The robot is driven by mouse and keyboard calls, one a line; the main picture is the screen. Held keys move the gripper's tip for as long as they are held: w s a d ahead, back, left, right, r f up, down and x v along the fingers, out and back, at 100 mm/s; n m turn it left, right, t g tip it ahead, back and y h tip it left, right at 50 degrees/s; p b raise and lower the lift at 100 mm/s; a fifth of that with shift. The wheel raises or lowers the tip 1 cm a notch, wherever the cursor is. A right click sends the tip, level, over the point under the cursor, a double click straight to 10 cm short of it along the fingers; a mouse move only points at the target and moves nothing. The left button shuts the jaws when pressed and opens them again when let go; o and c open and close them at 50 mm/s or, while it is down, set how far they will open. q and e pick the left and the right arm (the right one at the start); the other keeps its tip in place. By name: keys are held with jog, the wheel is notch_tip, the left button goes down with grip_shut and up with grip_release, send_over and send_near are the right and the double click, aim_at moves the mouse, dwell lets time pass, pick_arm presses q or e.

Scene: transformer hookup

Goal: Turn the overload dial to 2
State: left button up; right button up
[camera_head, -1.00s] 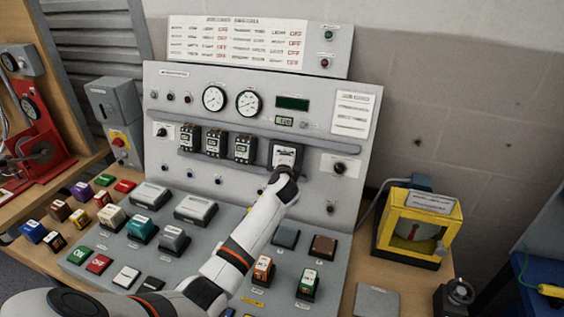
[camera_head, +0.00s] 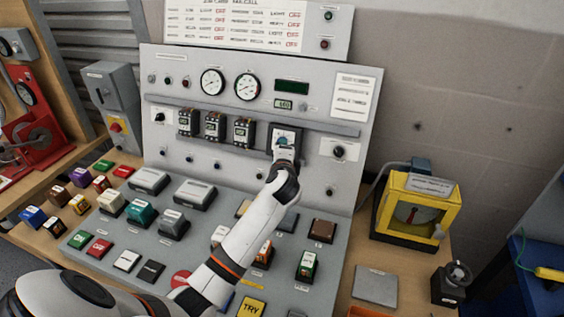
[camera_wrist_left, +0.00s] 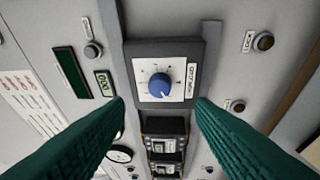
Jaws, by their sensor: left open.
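The overload dial is a blue knob (camera_wrist_left: 159,85) on a white scale plate in a dark square housing (camera_wrist_left: 190,50), seen in the left wrist view. In the head view the dial housing (camera_head: 285,130) sits on the upright panel, right of several relays, and my gripper partly covers it. My left gripper (camera_wrist_left: 158,105) is open, its two green fingers on either side of the knob in the wrist picture. The fingers do not appear to touch the knob. The scale numbers are too small to read. My right gripper is not in view.
Several relays (camera_head: 215,126) stand in a row left of the dial. A small black knob (camera_head: 339,152) is to its right. Gauges (camera_head: 247,86) and a green display (camera_head: 291,87) are above. Coloured blocks cover the sloping desk. A yellow-framed box (camera_head: 410,211) stands at right.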

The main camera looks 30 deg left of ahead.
pick_arm(q)
jog(key=shift+v, duration=2.45)
jog(key=shift+f, duration=0.1)
